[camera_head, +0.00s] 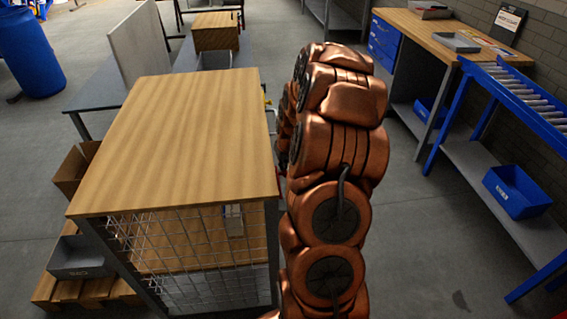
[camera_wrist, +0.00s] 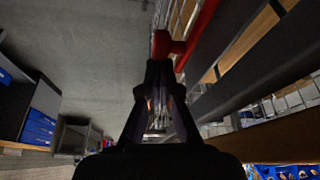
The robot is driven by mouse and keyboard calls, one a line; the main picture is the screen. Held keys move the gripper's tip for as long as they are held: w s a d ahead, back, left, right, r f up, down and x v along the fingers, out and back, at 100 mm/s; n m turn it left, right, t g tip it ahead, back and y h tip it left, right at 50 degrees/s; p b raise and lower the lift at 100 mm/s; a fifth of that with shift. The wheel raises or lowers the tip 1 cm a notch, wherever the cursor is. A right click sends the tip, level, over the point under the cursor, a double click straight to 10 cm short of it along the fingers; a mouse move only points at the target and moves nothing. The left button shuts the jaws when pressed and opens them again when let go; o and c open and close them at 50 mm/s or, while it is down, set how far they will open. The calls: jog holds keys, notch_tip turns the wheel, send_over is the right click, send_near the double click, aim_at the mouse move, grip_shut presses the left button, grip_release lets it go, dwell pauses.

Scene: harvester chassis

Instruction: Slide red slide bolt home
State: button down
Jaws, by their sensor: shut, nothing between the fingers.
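The red slide bolt (camera_wrist: 196,34) shows in the wrist view at the top, just right of centre. It is a red bar with a short cross-piece ending in a round knob (camera_wrist: 161,43). My gripper (camera_wrist: 159,66) is shut and empty, with its fingertips right by the knob and cross-piece. I cannot tell whether they touch. The bolt lies along the dark frame of a wire-mesh cage. In the head view the cage (camera_head: 104,214) has a wooden top, and my copper arm hides the bolt and gripper at its right side.
A wooden workbench (camera_head: 403,21) with blue drawers stands at the back right. A blue roller rack (camera_head: 474,72) with a blue bin (camera_head: 517,192) is at the right. Grey floor between it and my arm is clear. A grey bin (camera_head: 78,258) sits on a pallet at left.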

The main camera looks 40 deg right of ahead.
jog(key=shift+s+a+f+b, duration=0.2)
jog(key=shift+s+a+b, duration=0.6)
jog(key=shift+s+b, duration=0.35)
jog(key=shift+s+a+r+b, duration=0.15)
jog(key=shift+s+a+b, duration=0.8)
jog(key=shift+s, duration=0.15)
jog(key=w, duration=0.1)
jog(key=w+d+r, duration=0.1)
jog(key=w+d, duration=0.1)
jog(key=shift+w+r+b, duration=0.2)
jog(key=shift+w+b, duration=0.1)
jog(key=shift+w, duration=0.1)
jog(key=b+v, duration=0.2)
jog(key=v, duration=0.7)
jog(key=shift+s+a+r, duration=0.25)
jog(key=shift+r, duration=0.05)
